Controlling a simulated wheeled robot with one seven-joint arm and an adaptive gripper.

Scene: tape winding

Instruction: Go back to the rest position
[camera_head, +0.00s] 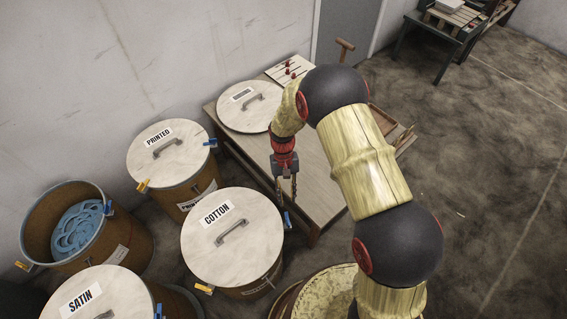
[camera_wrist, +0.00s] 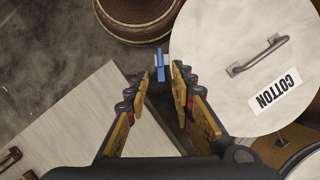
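My gripper (camera_head: 286,192) hangs over the table's near edge, behind and right of the COTTON barrel. In the wrist view its two fingers (camera_wrist: 157,86) are apart with nothing held between them. A blue clip (camera_wrist: 160,65) on the COTTON barrel's rim shows beyond the gap between the fingertips; it also shows in the head view (camera_head: 288,220), below my gripper. The COTTON lid (camera_head: 232,236) lies on its barrel. My arm reaches from the lower right and hides part of the table.
The PRINTED lid (camera_head: 168,151) and SATIN lid (camera_head: 98,297) cover their barrels. An open barrel (camera_head: 38,222) holds blue tape (camera_head: 78,228). Another lid (camera_head: 252,106) lies on the table (camera_head: 312,190). A round woven object (camera_head: 325,297) stands below.

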